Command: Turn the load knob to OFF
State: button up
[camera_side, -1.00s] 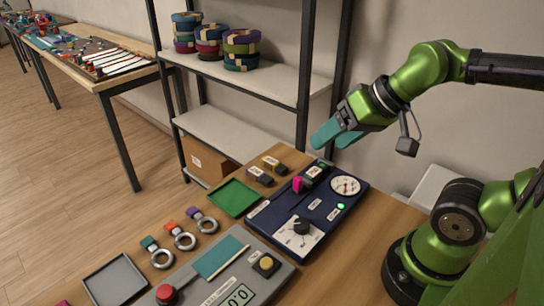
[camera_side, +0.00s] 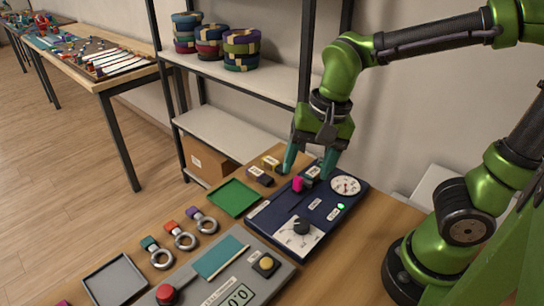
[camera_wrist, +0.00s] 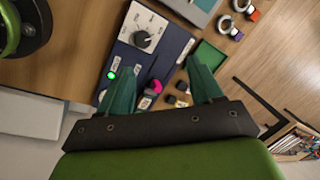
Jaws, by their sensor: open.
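The black load knob (camera_side: 301,227) sits on a white dial plate (camera_side: 290,241) at the near end of the dark blue panel (camera_side: 325,213). In the wrist view the knob (camera_wrist: 142,39) shows beyond the fingertips, clear of them. The plate's markings are too small to read. My gripper (camera_side: 309,171) points down, open and empty, above the panel's far end, near a pink piece (camera_side: 298,184). In the wrist view its teal fingers (camera_wrist: 160,85) stand apart on both sides of the pink piece (camera_wrist: 155,87). A green light (camera_side: 341,206) glows on the panel.
A round gauge (camera_side: 345,186) is on the panel. Small labelled blocks (camera_side: 259,175) and a green tray (camera_side: 234,197) lie to the left. A grey box (camera_side: 222,281) with red and yellow buttons stands in front. Shelving (camera_side: 241,74) rises behind.

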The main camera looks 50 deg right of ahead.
aim_at(303, 222)
jog(key=f+m, duration=0.3)
jog(key=f, duration=0.2)
jog(key=f+m+g+h, duration=0.1)
jog(key=f+m, duration=0.3)
jog(key=f, duration=0.2)
jog(key=d+f+m, duration=0.1)
jog(key=f+m, duration=0.2)
jog(key=f, duration=0.3)
jog(key=shift+w+d+g+h, duration=0.1)
jog(key=shift+w+g+h, duration=0.2)
jog(key=shift+w+g, duration=0.1)
jog(key=c, duration=1.1)
jog(key=shift+o, duration=0.2)
